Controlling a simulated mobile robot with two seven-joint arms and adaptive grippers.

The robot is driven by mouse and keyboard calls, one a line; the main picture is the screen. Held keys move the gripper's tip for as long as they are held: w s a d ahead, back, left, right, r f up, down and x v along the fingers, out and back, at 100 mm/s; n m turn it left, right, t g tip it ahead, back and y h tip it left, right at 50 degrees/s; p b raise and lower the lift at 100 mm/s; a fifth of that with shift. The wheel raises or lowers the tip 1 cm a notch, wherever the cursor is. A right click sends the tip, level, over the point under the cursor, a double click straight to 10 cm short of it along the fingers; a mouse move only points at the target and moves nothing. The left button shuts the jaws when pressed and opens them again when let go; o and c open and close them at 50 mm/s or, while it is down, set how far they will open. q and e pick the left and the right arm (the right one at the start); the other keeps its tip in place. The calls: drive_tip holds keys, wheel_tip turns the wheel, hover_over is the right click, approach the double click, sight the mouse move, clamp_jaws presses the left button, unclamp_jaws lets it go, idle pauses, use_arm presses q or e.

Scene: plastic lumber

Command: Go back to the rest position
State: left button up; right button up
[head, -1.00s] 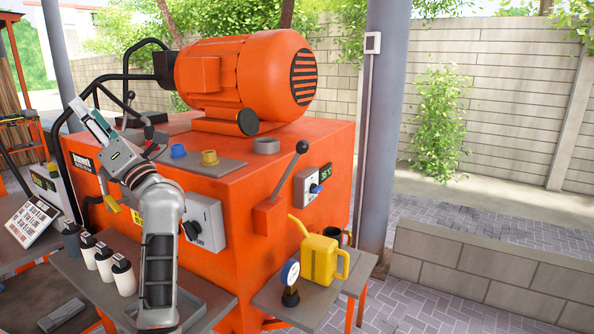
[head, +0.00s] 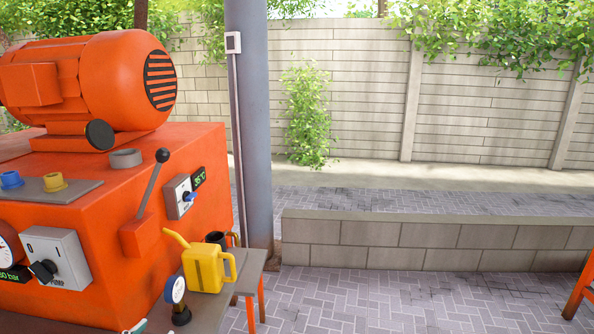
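Neither of my grippers can be made out in the head view. A small pale piece with a green edge (head: 135,327) shows at the bottom edge, and I cannot tell what it is. The orange machine (head: 110,230) fills the left side, with an orange motor (head: 95,80) on top. Its lever (head: 152,185) with a black knob tilts up to the right. A black knob (head: 43,271) sits on a grey box on its front.
A side table (head: 247,262) carries a yellow watering can (head: 207,268), a dark mug (head: 216,239) and a gauge (head: 178,297). A grey post (head: 250,130) stands behind. A low block wall (head: 430,242) crosses the right. Paving (head: 400,300) before it is mostly clear.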

use_arm(q)
drive_tip(key=s+a+f+m+g+y, duration=0.1)
drive_tip(key=s+a+f+g+y, duration=0.2)
drive_tip(key=s+f, duration=0.45)
drive_tip(key=s+a+f+m+g+y, duration=0.2)
drive_tip(key=s+f+g, duration=0.25)
drive_tip(key=s, duration=0.65)
drive_tip(key=w+d+f+n+t+h, duration=0.1)
drive_tip(key=d+f+n+t+h, duration=0.2)
drive_tip(key=d+f+h, duration=0.4)
drive_tip(key=d+f+t, duration=0.1)
drive_tip(key=d+f, duration=0.6)
drive_tip(key=d, duration=0.2)
drive_tip(key=shift+w+h, duration=0.3)
drive_tip(key=shift+w, duration=0.05)
drive_tip(key=shift+c, duration=1.2)
drive_tip(key=shift+a+r, duration=0.1)
